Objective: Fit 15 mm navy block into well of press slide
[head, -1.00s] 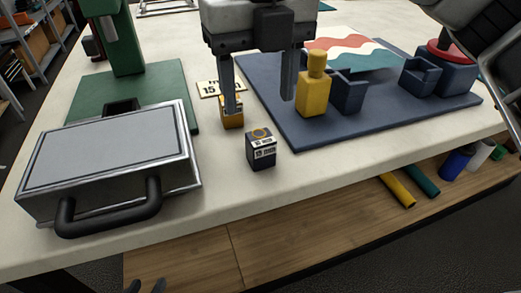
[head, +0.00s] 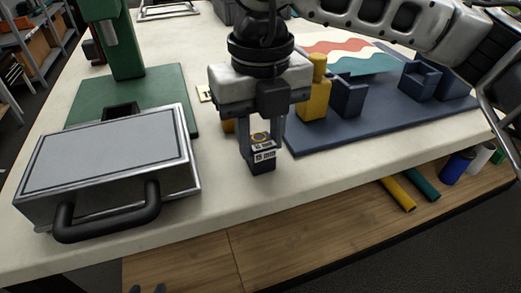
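The navy block (head: 262,167), dark with a white printed label and an orange ring on top, stands upright near the table's front edge. My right gripper (head: 264,150) points down over it, with a finger on each side close against it, and appears shut on it. The green press (head: 122,45) stands at the back left on a green base (head: 165,85). A dark block-like part (head: 121,110) on that base, probably the slide, is partly hidden by the grey case; its well cannot be made out. My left gripper (head: 147,288) barely shows at the bottom edge, its tips apart and empty.
The grey case (head: 105,150) with a black handle fills the front left. An orange block (head: 228,126) and a label card (head: 204,93) are mostly hidden behind my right gripper. A navy board (head: 400,122) to the right carries a yellow block (head: 314,100) and navy holders (head: 349,97).

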